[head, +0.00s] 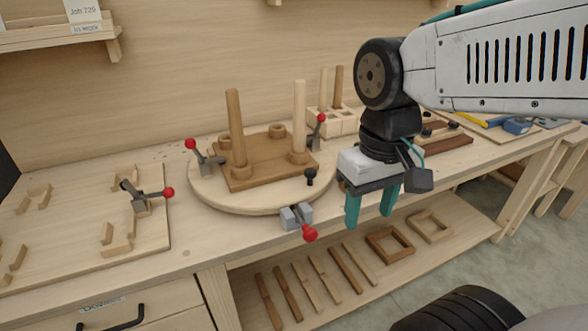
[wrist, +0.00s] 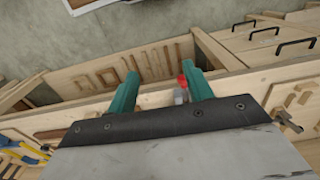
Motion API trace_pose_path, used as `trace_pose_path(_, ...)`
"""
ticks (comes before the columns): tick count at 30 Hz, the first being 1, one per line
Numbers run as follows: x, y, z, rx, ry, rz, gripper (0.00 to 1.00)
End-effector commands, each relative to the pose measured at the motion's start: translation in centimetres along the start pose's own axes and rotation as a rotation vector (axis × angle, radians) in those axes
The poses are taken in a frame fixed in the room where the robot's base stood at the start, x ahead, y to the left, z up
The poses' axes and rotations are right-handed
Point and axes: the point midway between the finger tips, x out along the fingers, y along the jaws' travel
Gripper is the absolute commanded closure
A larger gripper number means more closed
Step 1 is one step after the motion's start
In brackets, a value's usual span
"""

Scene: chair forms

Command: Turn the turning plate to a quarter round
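The turning plate (head: 245,203) is a round pale wooden disc on the bench in the head view. It bears a brown square board (head: 255,172) with a dark upright rod (head: 235,125) and a paler one (head: 299,115). A small black knob (head: 310,174) stands near the plate's right front rim. My gripper (head: 370,206) has two teal fingers, open and empty, pointing down right of the plate and apart from it. The wrist view also shows the open fingers (wrist: 163,76), with a red knob beyond them near the right finger.
Red-knobbed clamps stand at the plate's left (head: 205,160) and back right (head: 318,128). A grey block with a red handle (head: 298,216) sits at the bench's front edge. A fixture board (head: 80,235) lies left. Wooden strips and frames (head: 390,243) lie on the lower shelf.

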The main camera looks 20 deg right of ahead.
Motion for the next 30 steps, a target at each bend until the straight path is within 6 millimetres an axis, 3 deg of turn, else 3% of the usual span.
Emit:
trace_pose_path(8, 1.5, 1.1, -9.5, 0.077, -0.110, -0.001, 0.49)
trace_pose_path(15, 4.5, 2.5, -19.0, 0.172, -0.126, 0.001, 0.49)
trace_pose_path(21, 5.8, 3.3, -25.1, 0.243, -0.078, 0.002, 0.49)
trace_pose_path(24, 4.7, 3.4, -27.3, 0.276, -0.015, -0.001, 0.49)
trace_pose_path(30, 6.9, 3.4, -27.3, 0.296, -0.010, -0.002, 0.49)
